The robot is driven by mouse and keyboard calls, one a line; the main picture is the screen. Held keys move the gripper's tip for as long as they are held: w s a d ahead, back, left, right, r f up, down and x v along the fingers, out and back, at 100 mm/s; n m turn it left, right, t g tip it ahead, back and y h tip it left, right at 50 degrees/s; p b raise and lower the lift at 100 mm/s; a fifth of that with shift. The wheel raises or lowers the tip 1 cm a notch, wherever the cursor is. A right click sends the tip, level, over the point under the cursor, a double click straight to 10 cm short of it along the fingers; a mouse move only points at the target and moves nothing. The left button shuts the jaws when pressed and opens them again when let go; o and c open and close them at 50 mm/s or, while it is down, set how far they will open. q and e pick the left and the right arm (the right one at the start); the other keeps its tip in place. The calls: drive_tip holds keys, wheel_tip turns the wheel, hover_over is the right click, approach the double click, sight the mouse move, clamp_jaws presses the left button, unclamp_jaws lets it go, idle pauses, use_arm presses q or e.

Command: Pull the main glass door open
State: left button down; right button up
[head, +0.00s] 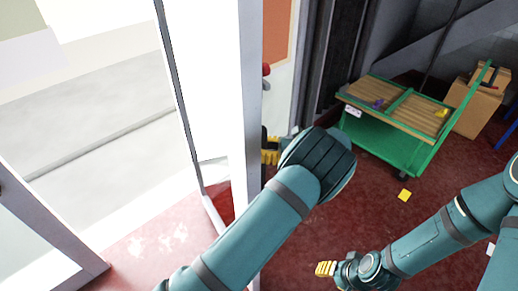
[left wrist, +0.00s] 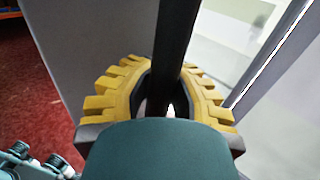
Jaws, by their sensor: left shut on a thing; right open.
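The glass door (head: 247,85) with its white frame stands upright in the middle of the head view. It looks ajar, with bright floor showing to its left. My left gripper (head: 270,151) is at the door's right face, partly hidden by my own wrist. In the left wrist view, its yellow fingers close around a dark upright bar, the door handle (left wrist: 176,40). The grip's lower part is hidden by the gripper body. My right gripper (head: 325,268) is open and empty, low over the red floor, right of the door and apart from it.
A green cart (head: 388,152) with wooden slats stands at the back right, with cardboard boxes (head: 474,108) behind it. A yellow piece (head: 404,195) lies on the red floor (head: 330,222). Another white frame (head: 45,222) is at lower left. Floor between cart and door is mostly clear.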

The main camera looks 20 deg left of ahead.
use_arm(q)
drive_tip(key=shift+d+f, duration=0.2)
drive_tip(key=shift+d, duration=0.2)
use_arm(e)
drive_tip(key=shift+w, duration=0.1)
use_arm(q)
drive_tip(key=c, duration=1.1)
unclamp_jaws()
drive_tip(key=shift+s, duration=0.1)
drive_tip(key=shift+c, duration=0.2)
drive_tip(key=o, duration=0.3)
drive_tip(key=shift+s+d+r, duration=0.1)
drive_tip(key=shift+d+r, duration=0.05)
drive_tip(key=shift+d, duration=0.1)
drive_tip(key=v, duration=1.2)
use_arm(e)
drive_tip(key=shift+d, duration=0.2)
use_arm(q)
drive_tip(key=shift+a, duration=0.1)
